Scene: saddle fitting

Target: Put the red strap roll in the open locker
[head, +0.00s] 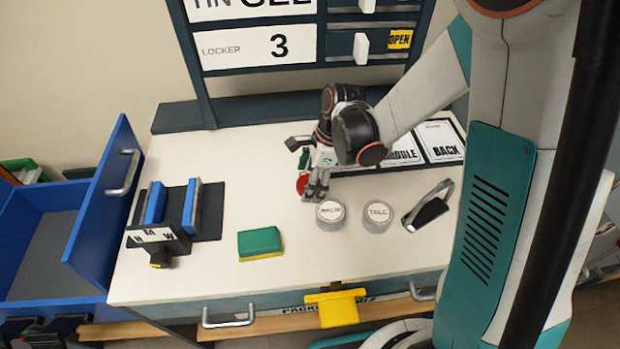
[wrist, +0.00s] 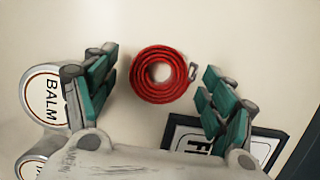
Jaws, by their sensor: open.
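The red strap roll (wrist: 160,94) lies flat on the white worktop, a coiled ring with a small metal buckle at its right side. In the head view the roll (head: 302,184) shows only in part beside my gripper (head: 317,192), which hides the rest. In the wrist view my gripper (wrist: 160,70) is open, with its green-padded fingers on either side of the roll and apart from it. The locker unit at the back carries a "LOCKER 3" sign (head: 255,47) and a yellow "OPEN" label (head: 400,39). The locker interior is not clearly visible.
Balm (head: 331,213) and talc (head: 377,216) tins stand close to my gripper. A green-yellow sponge (head: 260,243), a rack with blue uprights (head: 192,208) and a dark-and-grey tool (head: 428,208) are on the worktop. A blue drawer (head: 105,205) stands open at left. The front middle worktop is clear.

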